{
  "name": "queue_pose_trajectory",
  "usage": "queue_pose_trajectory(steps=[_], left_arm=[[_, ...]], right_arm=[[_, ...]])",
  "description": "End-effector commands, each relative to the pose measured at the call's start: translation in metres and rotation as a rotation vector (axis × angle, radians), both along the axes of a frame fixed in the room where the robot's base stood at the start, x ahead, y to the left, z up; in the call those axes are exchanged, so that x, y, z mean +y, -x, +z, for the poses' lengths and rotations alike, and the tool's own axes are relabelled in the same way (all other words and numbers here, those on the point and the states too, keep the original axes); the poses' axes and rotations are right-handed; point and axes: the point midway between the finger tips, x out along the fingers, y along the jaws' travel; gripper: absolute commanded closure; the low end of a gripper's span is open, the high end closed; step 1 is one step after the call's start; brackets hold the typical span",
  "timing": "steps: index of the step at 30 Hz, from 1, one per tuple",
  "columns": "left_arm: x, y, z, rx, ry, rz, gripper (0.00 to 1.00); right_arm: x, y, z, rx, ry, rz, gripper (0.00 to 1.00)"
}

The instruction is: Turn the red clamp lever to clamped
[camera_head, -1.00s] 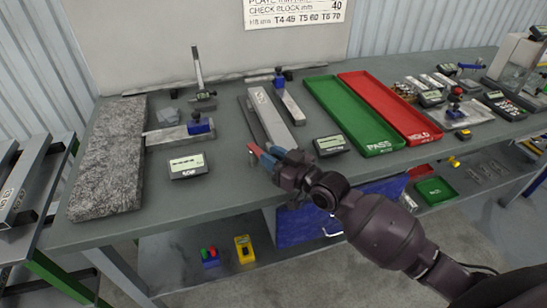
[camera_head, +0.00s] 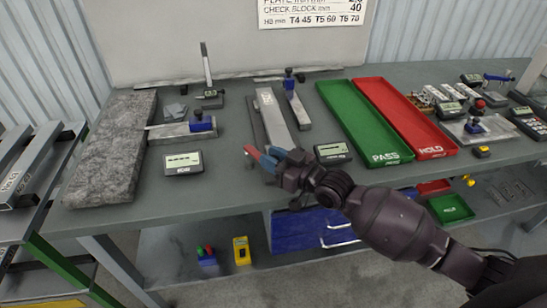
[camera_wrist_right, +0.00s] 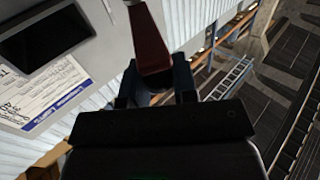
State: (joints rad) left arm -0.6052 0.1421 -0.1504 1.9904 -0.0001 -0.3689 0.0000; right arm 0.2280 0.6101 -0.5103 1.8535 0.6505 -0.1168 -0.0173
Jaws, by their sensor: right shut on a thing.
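The red clamp lever (camera_head: 250,151) shows in the head view as a small red end beyond my right gripper's fingertips, over the front middle of the table. In the right wrist view the dark red lever (camera_wrist_right: 148,40) rises from between the fingers. My right gripper (camera_head: 267,160) is shut on it; its fingers also show in the right wrist view (camera_wrist_right: 156,84). The lever's pivot and what it clamps are hidden or too small to tell. My left gripper is in neither current view.
A grey bar (camera_head: 271,112) lies just behind the gripper. Gauge displays (camera_head: 184,163) and (camera_head: 332,152) stand left and right of it. A rough stone plate (camera_head: 108,150) is at the left. Green PASS (camera_head: 352,125) and red HOLD (camera_head: 405,120) trays lie at the right.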

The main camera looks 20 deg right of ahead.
Motion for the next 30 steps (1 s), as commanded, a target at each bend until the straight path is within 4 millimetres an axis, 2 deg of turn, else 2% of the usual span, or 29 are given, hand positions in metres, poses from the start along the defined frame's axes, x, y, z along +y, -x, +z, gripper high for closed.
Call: queue_pose_trajectory(steps=[17, 18, 22, 30], left_arm=[[0.0, -0.002, 0.001, -0.004, -0.001, -0.001, 0.07], [-0.0001, -0.0024, 0.0012, -0.005, -0.001, -0.001, 0.07], [-0.0002, -0.0037, 0.0017, -0.007, 0.0, -0.002, 0.07], [-0.0003, -0.0044, 0.002, -0.008, -0.001, -0.003, 0.07]], right_arm=[[0.0002, -0.0006, 0.0021, -0.004, -0.001, 0.003, 1.0], [0.0001, -0.0007, 0.0021, -0.004, -0.001, 0.003, 0.67], [0.0002, -0.0005, 0.0015, -0.004, 0.0, 0.003, 0.48], [0.0001, 0.0002, 0.0006, -0.001, 0.0, 0.003, 0.48]])
